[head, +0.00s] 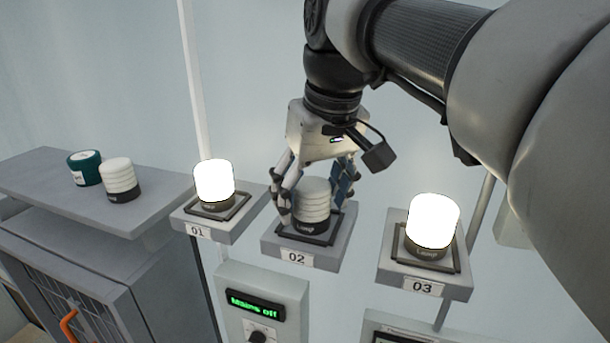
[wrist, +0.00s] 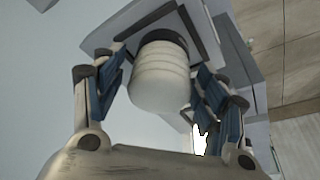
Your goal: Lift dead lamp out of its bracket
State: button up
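The dead lamp (head: 313,205), unlit with a ribbed white body and dark base, stands upright in the square frame on bracket 02 (head: 299,257). My gripper (head: 311,197) points down over it with its fingers spread on either side. In the wrist view the lamp (wrist: 160,82) sits between the blue-padded fingers, and gaps show on both sides. The gripper (wrist: 160,100) is open and does not appear to touch the lamp. The lamp's far side is hidden in the head view.
Lit lamps stand on bracket 01 (head: 197,230) at left and bracket 03 (head: 422,287) at right, both close by. A grey cabinet top (head: 45,180) at left holds another white lamp (head: 119,178) and a green-and-white canister (head: 84,168). The control box (head: 262,300) below reads "Mains off".

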jog(key=c, duration=0.9)
jog(key=shift+c, duration=0.5)
jog(key=shift+r, duration=0.15)
